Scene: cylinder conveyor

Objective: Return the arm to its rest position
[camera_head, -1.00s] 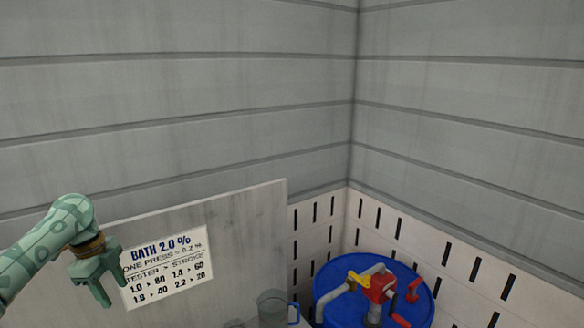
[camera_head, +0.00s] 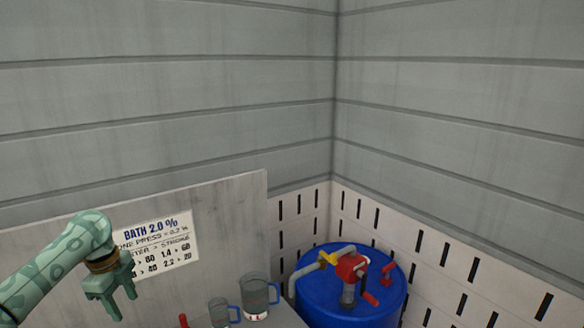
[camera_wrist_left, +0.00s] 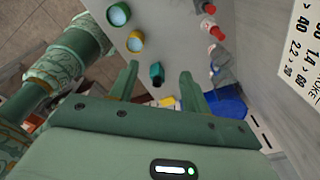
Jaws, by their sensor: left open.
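My left arm comes in from the left in the head view, and its gripper (camera_head: 111,296) hangs in the air in front of the white sign. The gripper is open, with nothing between its fingers. In the left wrist view the two fingers (camera_wrist_left: 157,86) are spread apart above a table surface. A small dark teal item (camera_wrist_left: 157,73) shows in the gap between them, farther off on the table. My right gripper is not in view.
A blue drum (camera_head: 340,301) with a red pump (camera_head: 351,267) stands in the corner. Two clear jugs (camera_head: 256,293) with blue handles stand on the table. The sign (camera_head: 160,246) is on a grey panel (camera_head: 236,215). A yellow-rimmed cup (camera_wrist_left: 135,41) also shows.

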